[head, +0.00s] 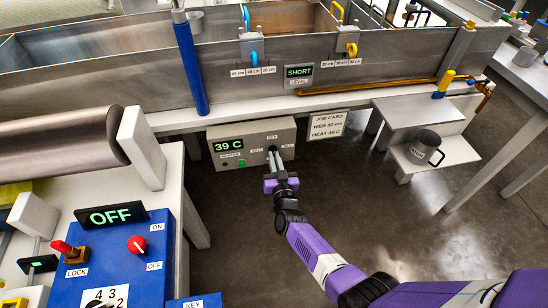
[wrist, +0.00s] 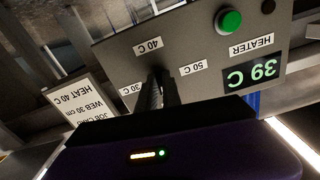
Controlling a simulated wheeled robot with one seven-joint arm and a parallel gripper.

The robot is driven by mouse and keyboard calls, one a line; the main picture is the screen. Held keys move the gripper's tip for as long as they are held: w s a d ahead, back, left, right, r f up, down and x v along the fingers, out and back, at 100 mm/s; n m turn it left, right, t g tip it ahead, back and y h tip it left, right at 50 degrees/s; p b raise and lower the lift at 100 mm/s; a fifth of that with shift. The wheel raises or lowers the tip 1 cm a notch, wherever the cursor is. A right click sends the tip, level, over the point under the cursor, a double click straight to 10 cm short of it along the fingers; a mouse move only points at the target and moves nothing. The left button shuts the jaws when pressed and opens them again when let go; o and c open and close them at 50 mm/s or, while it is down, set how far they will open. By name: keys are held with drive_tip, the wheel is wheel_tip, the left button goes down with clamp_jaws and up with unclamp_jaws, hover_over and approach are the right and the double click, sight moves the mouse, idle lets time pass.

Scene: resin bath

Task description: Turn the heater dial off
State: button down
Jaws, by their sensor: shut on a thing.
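The heater box (head: 252,136) is a grey unit below the metal tank. Its green display (head: 228,145) reads 39 C, and the wrist view shows the same reading upside down (wrist: 251,73). A round green button or lamp (wrist: 230,20) is on its face. Labels for 30 C, 40 C and 50 C surround the spot where my gripper (head: 273,155) meets the panel. My gripper's dark fingers (wrist: 157,92) are shut on the heater dial there. The dial itself is hidden by the fingers, so its pointer cannot be read.
A job card (head: 326,125) beside the heater reads WEB 30 cm, HEAT 40 C. A grey step (head: 440,152) with a mug (head: 424,147) stands to the right. A blue control box (head: 110,262) showing OFF and a large roller (head: 60,143) are at the left. Floor at lower right is clear.

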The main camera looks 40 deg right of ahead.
drive_tip(key=shift+f+n, duration=0.1)
drive_tip(key=shift+n, duration=0.5)
drive_tip(key=c, duration=1.5)
unclamp_jaws()
drive_tip(key=p+v, duration=0.2)
drive_tip(key=v, duration=0.5)
drive_tip(key=shift+s+a+p, duration=0.25)
drive_tip(key=shift+s+p, duration=0.05)
drive_tip(key=shift+s, duration=0.05)
